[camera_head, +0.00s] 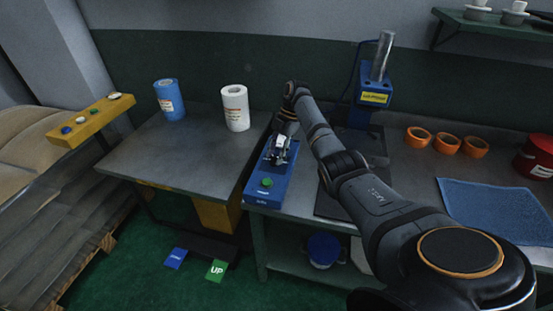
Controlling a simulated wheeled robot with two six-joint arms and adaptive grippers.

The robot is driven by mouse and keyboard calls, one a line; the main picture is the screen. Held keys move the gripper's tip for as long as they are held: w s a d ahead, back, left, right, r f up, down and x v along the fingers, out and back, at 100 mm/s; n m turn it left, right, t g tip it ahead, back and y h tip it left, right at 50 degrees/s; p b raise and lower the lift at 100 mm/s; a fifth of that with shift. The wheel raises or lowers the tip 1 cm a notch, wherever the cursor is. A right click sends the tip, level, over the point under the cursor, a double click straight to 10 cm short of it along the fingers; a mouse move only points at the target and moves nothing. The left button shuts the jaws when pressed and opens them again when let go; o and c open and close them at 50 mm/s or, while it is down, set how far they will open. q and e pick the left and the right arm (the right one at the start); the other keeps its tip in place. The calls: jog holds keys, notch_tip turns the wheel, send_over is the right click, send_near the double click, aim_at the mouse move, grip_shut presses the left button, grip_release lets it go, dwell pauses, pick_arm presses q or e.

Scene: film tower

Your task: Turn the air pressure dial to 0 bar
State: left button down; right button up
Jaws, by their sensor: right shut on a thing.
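A blue control box (267,199) with a green button (267,182) lies at the left end of the right-hand workbench. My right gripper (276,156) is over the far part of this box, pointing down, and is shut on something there. The air pressure dial is not clearly visible; the gripper covers that part of the box, so I cannot read its setting. My left gripper is not in view.
A blue roll (169,100) and a white roll (235,108) stand on the left table (165,150). A blue post (374,90) rises behind my right arm. Orange rings (447,144), a blue cloth (493,211) and a red can (537,158) are at the right.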

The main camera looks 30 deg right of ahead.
jog(key=shift+w+n+g+b, duration=0.1)
jog(key=shift+n+g+b, duration=0.3)
jog(key=shift+n+b, duration=0.55)
jog(key=shift+n, duration=0.25)
jog(key=o, duration=1.1)
jog(key=shift+o, duration=0.2)
